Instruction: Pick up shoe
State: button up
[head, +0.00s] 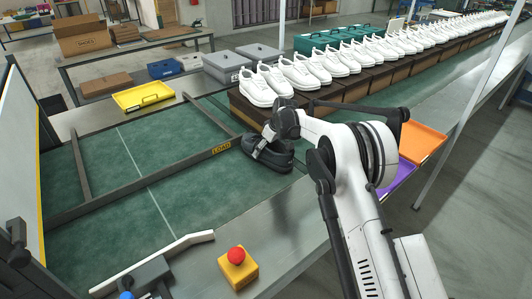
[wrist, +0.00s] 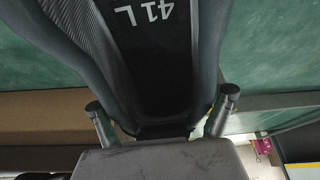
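A dark grey and black shoe (head: 272,158) sits on the green surface beside the LOAD label, near the end of the row of white shoes. In the wrist view the shoe (wrist: 155,60) fills the upper middle, its opening facing the camera and "41 L" showing upside down on the insole. My gripper (head: 268,146) is over the shoe in the head view, hiding part of it. In the wrist view the two fingers of my gripper (wrist: 164,103) stand apart, one on each side of the shoe's near end. They look spread, with no clear contact on the sides.
White shoes (head: 300,73) stand in a long row on brown blocks (head: 330,101) just behind. A dark rail with the LOAD label (head: 221,148) runs beside the shoe. An orange tray (head: 421,141) and a purple tray (head: 396,178) lie right of my arm. The green surface (head: 120,165) at left is clear.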

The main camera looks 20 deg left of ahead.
jog(key=shift+r, duration=0.1)
jog(key=c, duration=1.2)
